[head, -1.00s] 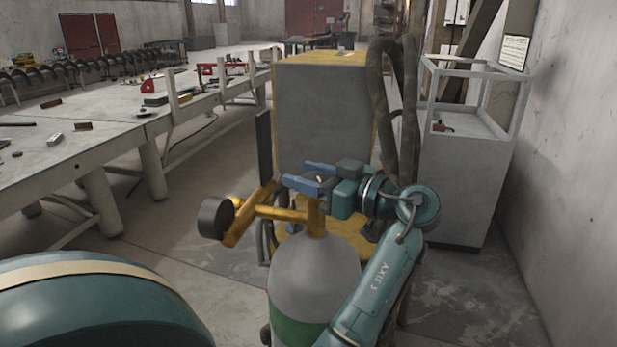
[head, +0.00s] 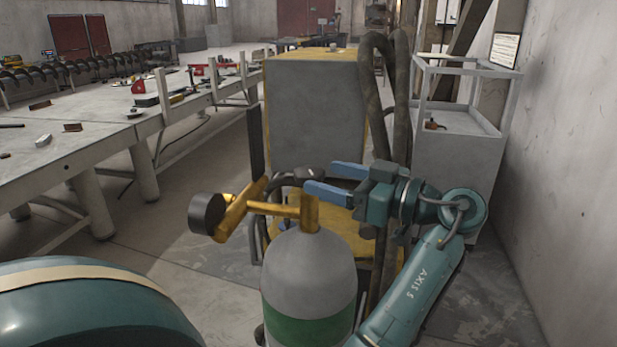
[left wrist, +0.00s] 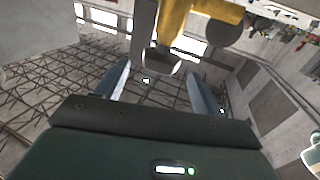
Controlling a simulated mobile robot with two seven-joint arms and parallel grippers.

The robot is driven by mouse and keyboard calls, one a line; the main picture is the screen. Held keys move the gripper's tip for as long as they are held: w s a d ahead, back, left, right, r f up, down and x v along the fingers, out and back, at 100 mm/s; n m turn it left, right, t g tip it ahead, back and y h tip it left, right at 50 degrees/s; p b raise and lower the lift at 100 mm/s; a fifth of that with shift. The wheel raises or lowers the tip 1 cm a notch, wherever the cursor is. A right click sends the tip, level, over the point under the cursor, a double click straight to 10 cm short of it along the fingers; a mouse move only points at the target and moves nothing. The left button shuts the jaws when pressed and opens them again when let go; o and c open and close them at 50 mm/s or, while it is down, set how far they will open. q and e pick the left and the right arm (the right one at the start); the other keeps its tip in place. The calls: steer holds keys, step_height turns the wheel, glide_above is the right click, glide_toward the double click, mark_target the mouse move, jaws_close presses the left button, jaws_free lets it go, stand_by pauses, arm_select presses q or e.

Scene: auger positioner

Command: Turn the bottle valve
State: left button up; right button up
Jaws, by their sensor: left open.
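The gas bottle (head: 309,275) is grey with a green band and stands upright at the lower middle of the head view. Its brass valve (head: 309,213) has an arm out to the left ending in a dark round part (head: 207,214). A dark knob (head: 307,173) shows above the brass post. My left gripper (head: 321,178) is open, with blue fingers just right of the knob. In the left wrist view the open fingers show with nothing between their tips, and yellow valve metal (left wrist: 183,18) lies ahead. Any contact is unclear. My right gripper is not seen.
A grey and yellow cabinet (head: 315,110) with thick hoses (head: 402,90) stands behind the bottle. A long workbench (head: 95,148) with tools is at left. A pale framed stand (head: 455,150) is by the right wall. Open floor lies between bench and bottle.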

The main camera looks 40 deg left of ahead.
arm_select(q)
steer(key=w+d, duration=0.1)
steer(key=d, duration=0.5)
steer(key=shift+d+b, duration=0.2)
steer(key=shift+b, duration=0.25)
